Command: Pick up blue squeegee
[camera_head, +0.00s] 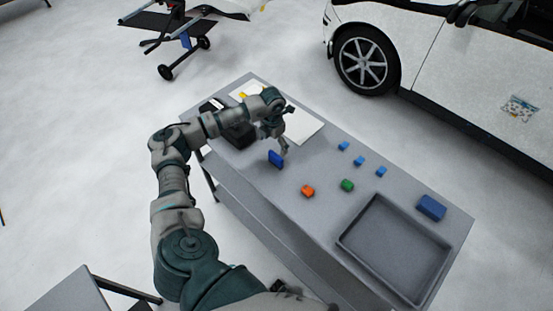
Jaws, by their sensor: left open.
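A small upright blue piece, which looks like the blue squeegee (275,159), stands on the grey table near its front left edge. My left gripper (283,149) hangs just above and to the right of it, fingers pointing down, open. I cannot tell whether a finger touches the piece. My right gripper does not show.
On the grey table (315,160) are an orange block (307,191), a green block (347,185), several small blue blocks (359,160), a larger blue block (431,207), an empty grey tray (352,237), a white sheet (306,127) and a black case (238,136). A white car (450,60) stands behind.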

